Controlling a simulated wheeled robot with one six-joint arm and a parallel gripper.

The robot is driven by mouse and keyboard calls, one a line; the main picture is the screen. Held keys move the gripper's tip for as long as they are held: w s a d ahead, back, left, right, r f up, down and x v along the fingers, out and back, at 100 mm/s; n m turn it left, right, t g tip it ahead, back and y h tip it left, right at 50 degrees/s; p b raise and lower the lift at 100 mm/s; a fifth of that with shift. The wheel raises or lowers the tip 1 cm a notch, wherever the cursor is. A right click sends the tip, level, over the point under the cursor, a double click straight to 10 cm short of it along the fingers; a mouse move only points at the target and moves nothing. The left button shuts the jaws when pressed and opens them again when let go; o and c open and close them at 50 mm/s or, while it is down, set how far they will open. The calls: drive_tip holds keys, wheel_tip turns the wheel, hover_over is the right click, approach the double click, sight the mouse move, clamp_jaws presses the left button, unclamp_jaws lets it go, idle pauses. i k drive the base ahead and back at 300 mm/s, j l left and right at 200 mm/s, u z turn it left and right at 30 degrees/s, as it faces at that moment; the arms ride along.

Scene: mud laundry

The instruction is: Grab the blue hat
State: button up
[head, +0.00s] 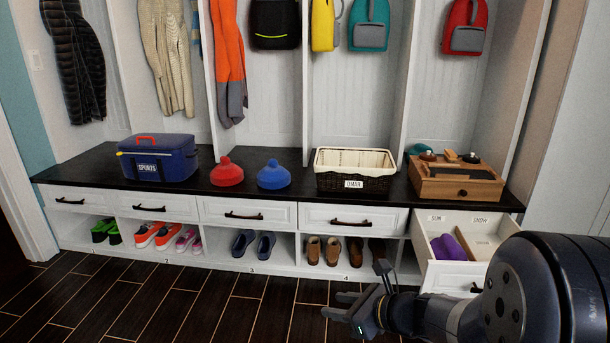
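The blue hat (273,175) rests on the black bench top (300,187), just right of a similar red hat (226,172) and left of a lined basket. It is cone-shaped with a small knob on top, and nothing covers it. My gripper (352,294) is at the lower right, in front of the cubbies and over the floor. It points left with its fingers spread apart and nothing between them. It is lower in the picture than the hat and well apart from it.
A blue sports bag (159,158) stands at the left. The dark basket (353,170) and a wooden box (457,179) stand to the right. An open drawer (435,248) juts out near my arm, with a purple item inside. Shoes fill the cubbies below. The left floor (150,300) is clear.

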sight(273, 177)
drive_tip(key=i+j+z, duration=0.35)
drive_tip(key=i+j, duration=0.25)
drive_tip(key=i+j+z, duration=0.4)
drive_tip(key=i+j, duration=0.2)
drive_tip(key=j, duration=0.15)
drive_tip(key=i+j, duration=0.25)
drive_tip(key=j, duration=0.15)
drive_tip(key=i+j, duration=0.25)
drive_tip(key=j, duration=0.15)
drive_tip(key=i+j, duration=0.25)
drive_tip(key=j, duration=0.2)
drive_tip(key=i+j, duration=0.25)
drive_tip(key=j, duration=0.15)
